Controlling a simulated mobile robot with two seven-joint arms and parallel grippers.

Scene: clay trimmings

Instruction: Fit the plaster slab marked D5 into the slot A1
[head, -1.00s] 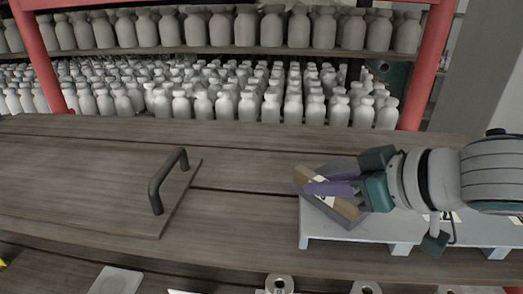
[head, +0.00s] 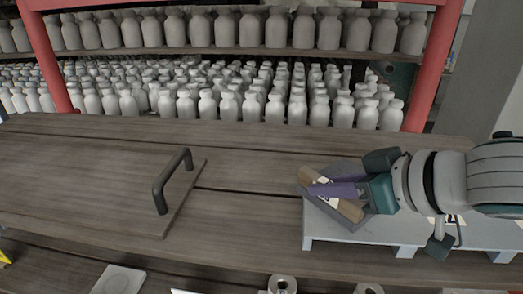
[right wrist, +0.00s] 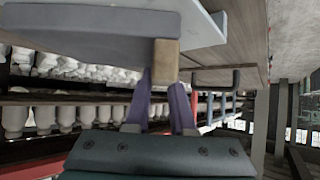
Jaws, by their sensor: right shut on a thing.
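The plaster slab, a grey plate (head: 343,168) with a tan block (head: 350,209) and a white label, is held over the left end of a pale raised board (head: 340,234). Its mark cannot be read. My right gripper (head: 335,190), with purple fingers, is shut on the tan block. In the right wrist view the fingers (right wrist: 163,95) meet the tan block (right wrist: 166,60) below the grey plate (right wrist: 90,35). Whether the slab touches the board is unclear. No slot is clearly visible; my arm covers much of the board. My left gripper is out of view.
A wooden panel with a dark handle (head: 168,181) lies on the left of the wooden bench (head: 240,220). Grey round pieces (head: 282,285) and a small plate (head: 118,281) are at the front edge. Shelves of pale bottles (head: 230,106) stand behind. The bench between handle and board is clear.

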